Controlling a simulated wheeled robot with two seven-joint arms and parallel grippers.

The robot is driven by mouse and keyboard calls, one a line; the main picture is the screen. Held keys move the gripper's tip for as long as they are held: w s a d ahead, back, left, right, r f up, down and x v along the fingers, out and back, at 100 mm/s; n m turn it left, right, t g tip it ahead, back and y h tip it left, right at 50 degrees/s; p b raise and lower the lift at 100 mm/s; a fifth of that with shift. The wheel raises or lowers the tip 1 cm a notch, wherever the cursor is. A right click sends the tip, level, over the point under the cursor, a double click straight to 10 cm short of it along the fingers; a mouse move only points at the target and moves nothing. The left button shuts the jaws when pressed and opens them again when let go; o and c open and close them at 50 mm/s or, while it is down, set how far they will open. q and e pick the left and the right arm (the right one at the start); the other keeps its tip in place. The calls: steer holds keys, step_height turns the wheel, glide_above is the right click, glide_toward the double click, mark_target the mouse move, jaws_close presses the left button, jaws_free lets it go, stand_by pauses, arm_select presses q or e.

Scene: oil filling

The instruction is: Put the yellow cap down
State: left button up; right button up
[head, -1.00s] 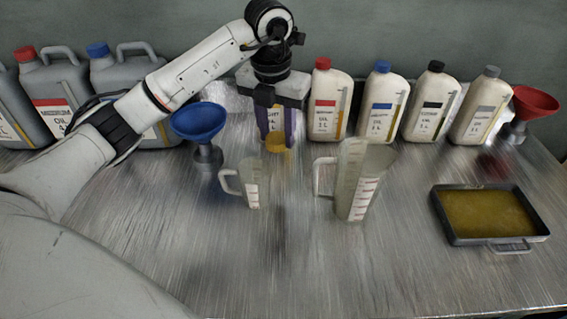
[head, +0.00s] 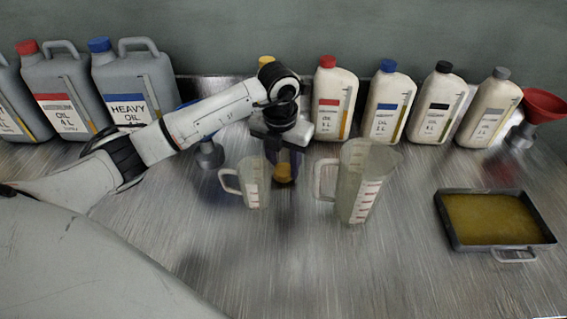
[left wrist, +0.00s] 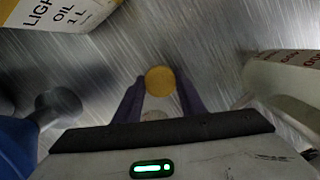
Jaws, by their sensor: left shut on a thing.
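My left gripper (head: 283,160) points down over the table and is shut on the yellow cap (head: 283,173), between the small and large measuring jugs. The left wrist view shows the round cap (left wrist: 160,80) between the tips of the two dark purple fingers (left wrist: 158,92). The gap between cap and table is hard to judge. The light oil bottle (left wrist: 62,18) stands behind the gripper, mostly hidden by my arm in the head view; a yellow top (head: 265,62) shows above the arm there. My right gripper is not in view.
The small jug (head: 255,185) is left of the gripper, the large jug (head: 362,185) right. Oil bottles (head: 333,105) and grey canisters (head: 135,85) line the back. A blue funnel's base (head: 210,155) is partly hidden. An oil tray (head: 497,246) stands right. The front table (head: 330,270) is clear.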

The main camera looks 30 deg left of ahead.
mark_target(282, 174)
arm_select(q)
steer(key=shift+f+b, duration=0.35)
steer(key=shift+f, duration=0.05)
steer(key=o, duration=1)
steer(key=shift+r, duration=0.1)
step_height(282, 174, up, 13)
steer(key=s, duration=0.1)
steer(key=shift+s+d, duration=0.2)
